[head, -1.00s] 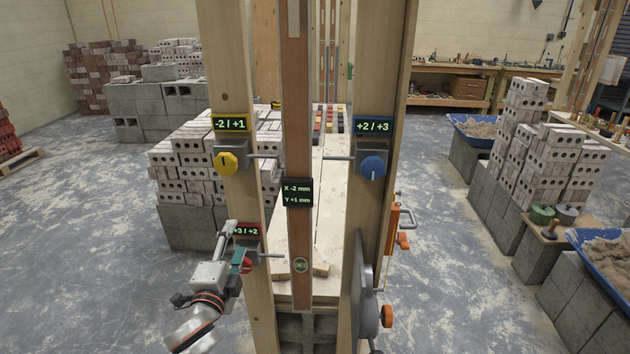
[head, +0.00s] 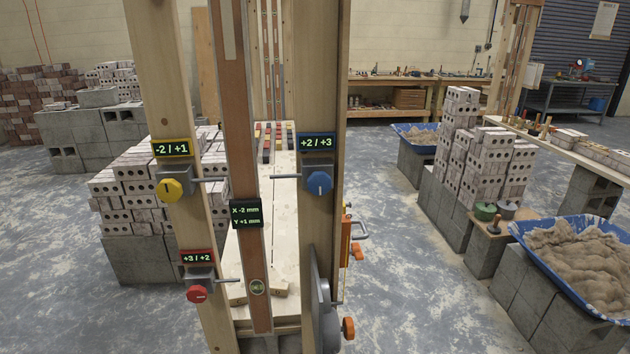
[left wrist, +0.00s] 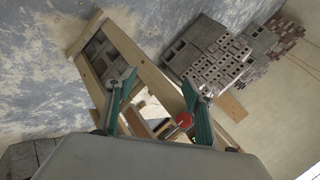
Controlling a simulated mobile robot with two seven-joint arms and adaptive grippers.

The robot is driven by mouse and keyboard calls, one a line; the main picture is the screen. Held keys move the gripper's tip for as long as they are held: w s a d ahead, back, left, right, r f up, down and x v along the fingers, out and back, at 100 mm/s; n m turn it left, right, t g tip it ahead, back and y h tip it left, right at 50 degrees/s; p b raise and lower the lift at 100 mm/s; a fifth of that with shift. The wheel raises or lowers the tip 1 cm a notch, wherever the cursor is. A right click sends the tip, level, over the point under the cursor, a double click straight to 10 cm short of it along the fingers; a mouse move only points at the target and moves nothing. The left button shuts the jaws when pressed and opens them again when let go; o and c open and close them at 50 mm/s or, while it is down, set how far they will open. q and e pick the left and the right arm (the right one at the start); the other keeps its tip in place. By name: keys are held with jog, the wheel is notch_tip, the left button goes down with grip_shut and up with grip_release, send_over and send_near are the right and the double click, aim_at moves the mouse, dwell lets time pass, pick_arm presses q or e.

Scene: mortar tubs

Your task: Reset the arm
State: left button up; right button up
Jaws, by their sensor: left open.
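My left gripper (left wrist: 158,88) shows only in the left wrist view, its green fingers spread open with nothing held between them. The red knob (head: 197,293) sits low on the left timber post, under a display reading +3 / +2. It also shows in the left wrist view (left wrist: 184,120), close to the right finger in the picture; I cannot tell whether they touch. A yellow knob (head: 171,189) is above it under -2 / +1. A blue knob (head: 319,182) is on the right post under +2 / +3. My right gripper is in neither view.
The timber frame stands close in front, with a long level (head: 236,130) reading X -2 mm, Y +1 mm. Brick stacks (head: 130,200) stand behind it at left. Blue tubs of mortar (head: 585,222) stand on blocks at right. Open floor (head: 420,290) lies between.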

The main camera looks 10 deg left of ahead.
pick_arm(q)
jog(key=s+d+f+n+t+h, duration=0.1)
jog(key=d+f+h, duration=0.5)
jog(key=d+f, duration=0.8)
notch_tip(320, 180, down, 3)
jog(key=shift+s+d+f+n+t+h, duration=0.15)
jog(key=shift+s+n+t+h, duration=0.2)
jog(key=shift+n+t, duration=0.65)
dwell(0.8)
